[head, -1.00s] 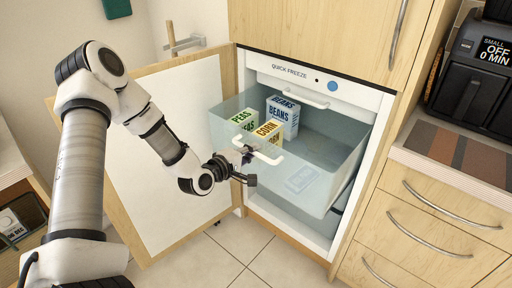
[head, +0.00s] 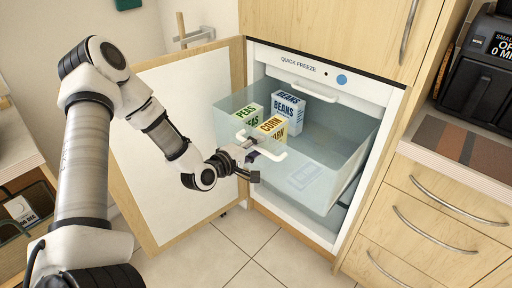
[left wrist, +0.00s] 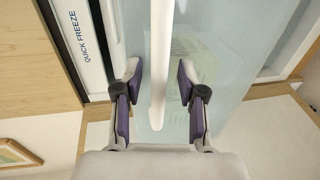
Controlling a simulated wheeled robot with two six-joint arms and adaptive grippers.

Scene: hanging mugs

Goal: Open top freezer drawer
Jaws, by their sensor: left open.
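The clear freezer drawer (head: 320,180) is pulled out of the open freezer, with boxes of peas (head: 246,119), corn (head: 271,130) and beans (head: 288,108) inside. Its white handle (head: 270,154) is on the front face. My left gripper (head: 250,160) is open at that handle. In the left wrist view, the handle (left wrist: 160,60) runs between the two fingers of the left gripper (left wrist: 158,92), with a gap on each side. My right gripper is not in view.
The freezer door (head: 170,120) stands open to the left, behind my left arm. Another white handle (head: 317,93) is under the QUICK FREEZE panel. Wooden drawers (head: 430,220) and a counter (head: 460,155) with a black appliance stand at the right. Tiled floor in front is clear.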

